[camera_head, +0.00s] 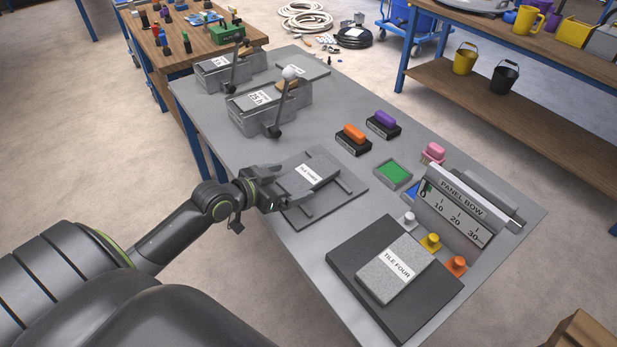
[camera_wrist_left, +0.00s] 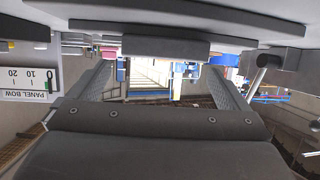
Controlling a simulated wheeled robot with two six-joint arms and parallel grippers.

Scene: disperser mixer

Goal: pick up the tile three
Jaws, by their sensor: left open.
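Tile three is a grey slab (camera_head: 322,163) with a white label, lying on two dark rails over a dark grey plate (camera_head: 350,196) in the middle of the bench. My left gripper (camera_head: 284,192) is at the tile's near left edge, low over the plate. It is open; its two fingers (camera_wrist_left: 160,88) stand wide apart in the wrist view. Grey slab edges run along the top of that upside-down view, and I cannot tell whether the fingers touch the tile. My right gripper is not in view.
Tile four (camera_head: 388,284) lies on a dark pad (camera_head: 350,250) at the front. The PANEL BOW gauge (camera_head: 462,205) stands right, by coloured knobs. Orange (camera_head: 354,133) and purple (camera_head: 385,118) handled blocks lie beyond the tile. Two lever boxes (camera_head: 262,105) stand at the back left.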

